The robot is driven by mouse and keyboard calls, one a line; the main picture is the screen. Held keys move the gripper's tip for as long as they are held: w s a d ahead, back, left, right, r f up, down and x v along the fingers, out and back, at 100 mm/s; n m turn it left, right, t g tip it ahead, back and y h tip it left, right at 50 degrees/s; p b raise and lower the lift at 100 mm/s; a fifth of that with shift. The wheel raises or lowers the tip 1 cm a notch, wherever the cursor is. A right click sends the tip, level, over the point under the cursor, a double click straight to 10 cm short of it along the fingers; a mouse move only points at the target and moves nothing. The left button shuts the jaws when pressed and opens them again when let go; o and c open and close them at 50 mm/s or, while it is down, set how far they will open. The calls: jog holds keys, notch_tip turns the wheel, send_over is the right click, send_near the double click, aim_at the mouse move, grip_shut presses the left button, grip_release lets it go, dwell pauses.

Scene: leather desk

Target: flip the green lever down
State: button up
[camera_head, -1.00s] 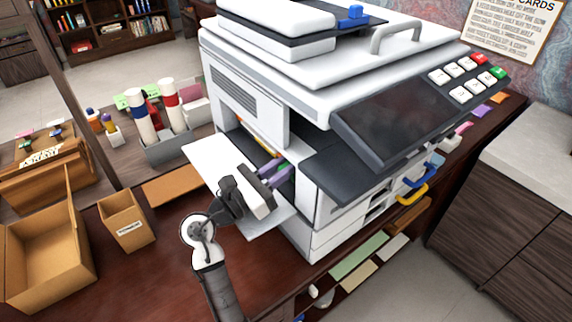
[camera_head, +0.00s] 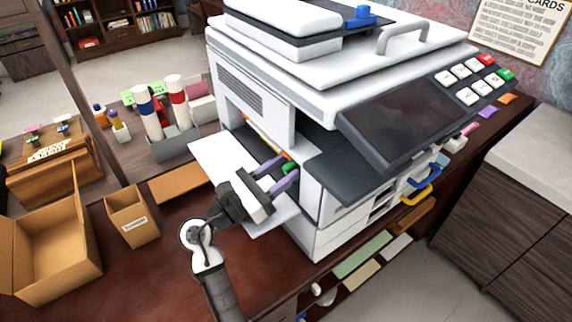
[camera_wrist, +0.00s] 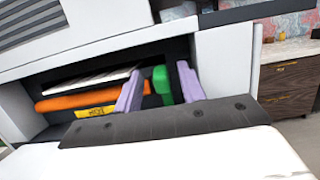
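The green lever (camera_wrist: 161,84) stands inside the open bay of the white copier (camera_head: 257,92). In the wrist view it appears between the two purple fingers of my gripper (camera_wrist: 158,76). The fingers are apart, with no visible grip on the lever; whether either one touches it I cannot tell. In the head view my gripper (camera_head: 287,166) reaches into the bay opening, with a small green part of the lever showing by the fingertips. The lever's lower end is hidden.
An orange bar (camera_wrist: 75,101) with a yellow label lies left of the lever in the bay. A white side flap (camera_head: 215,158) lies under my gripper. The control panel (camera_head: 405,120) overhangs on the right. Cardboard boxes (camera_head: 130,217) stand on the desk at left.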

jog(key=s+a+p, duration=0.3)
jog(key=s+a, duration=0.4)
jog(key=a, duration=0.2)
jog(key=shift+a, duration=0.25)
jog(key=w+d+b, duration=0.2)
jog(key=d, duration=0.1)
jog(key=w+d+g+y+b, duration=0.1)
jog(key=w+d, duration=0.2)
jog(key=w+d+y+b, duration=0.1)
jog(key=w+d+b, duration=0.1)
jog(key=d, duration=0.2)
jog(key=shift+w+f+g+b, duration=0.15)
jog(key=shift+f+g+b, duration=0.15)
jog(key=shift+f+g, duration=0.1)
jog(key=shift+w+d+r, duration=0.2)
jog(key=shift+w+d, duration=0.25)
jog(key=shift+d, duration=0.1)
jog(key=shift+c, duration=0.3)
grip_shut()
